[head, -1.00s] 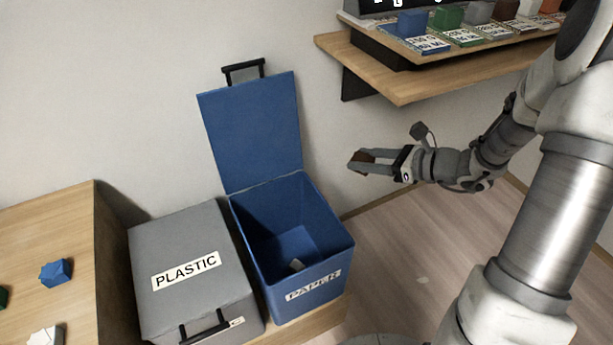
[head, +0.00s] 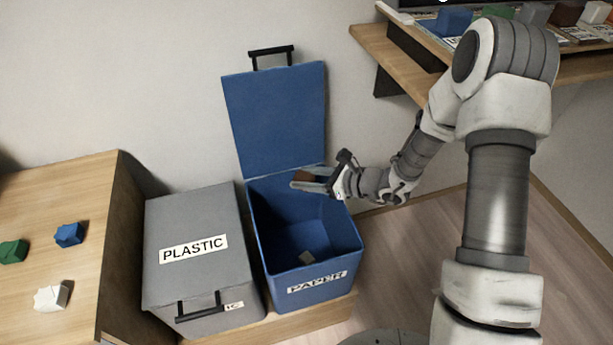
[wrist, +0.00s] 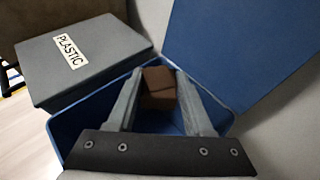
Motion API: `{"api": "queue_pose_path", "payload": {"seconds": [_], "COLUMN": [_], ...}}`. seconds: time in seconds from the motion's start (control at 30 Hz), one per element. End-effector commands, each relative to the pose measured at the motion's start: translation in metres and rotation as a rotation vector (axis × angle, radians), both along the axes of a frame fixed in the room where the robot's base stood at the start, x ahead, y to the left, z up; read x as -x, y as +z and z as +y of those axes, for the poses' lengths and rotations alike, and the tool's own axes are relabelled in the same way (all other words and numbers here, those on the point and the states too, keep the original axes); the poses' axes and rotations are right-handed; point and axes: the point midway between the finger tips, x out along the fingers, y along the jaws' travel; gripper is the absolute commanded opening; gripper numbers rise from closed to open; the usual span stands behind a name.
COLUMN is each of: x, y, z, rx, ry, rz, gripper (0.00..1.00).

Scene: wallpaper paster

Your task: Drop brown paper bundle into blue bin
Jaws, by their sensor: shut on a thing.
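The blue bin (head: 312,278), labelled PAPER, stands with its lid (head: 275,115) raised against the wall. A small pale piece lies on its floor. My gripper (head: 304,180) is over the back part of the bin opening, near the lid's hinge. It is shut on the brown paper bundle (head: 301,175). In the wrist view the bundle (wrist: 158,88) sits between the two fingers, with the bin's rim (wrist: 65,121) around and below it. The bundle's lower side is hidden in the head view.
A closed grey PLASTIC bin (head: 200,215) stands directly left of the blue bin. A wooden table (head: 70,195) at the left holds blue, green and white bundles. A wooden shelf (head: 385,45) with coloured blocks is at the upper right.

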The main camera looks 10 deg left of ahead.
Motion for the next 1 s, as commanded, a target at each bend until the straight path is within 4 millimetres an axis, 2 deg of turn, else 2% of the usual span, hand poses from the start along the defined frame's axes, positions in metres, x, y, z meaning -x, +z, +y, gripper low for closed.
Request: {"api": "queue_pose_path", "payload": {"seconds": [0.17,0.53,0.9,0.93,1.0], "x": [0.000,0.000,0.000,0.000,0.000], "y": [-0.013,-0.055,-0.059,-0.059,-0.059], "z": [0.001,0.000,0.000,0.000,0.000], "rx": [0.000,0.001,0.000,0.000,0.000], "ry": [0.001,0.000,-0.001,-0.001,-0.001], "rz": [0.000,0.001,0.000,0.000,0.000], "gripper": [0.00,0.00,0.00,0.55,0.68]}}
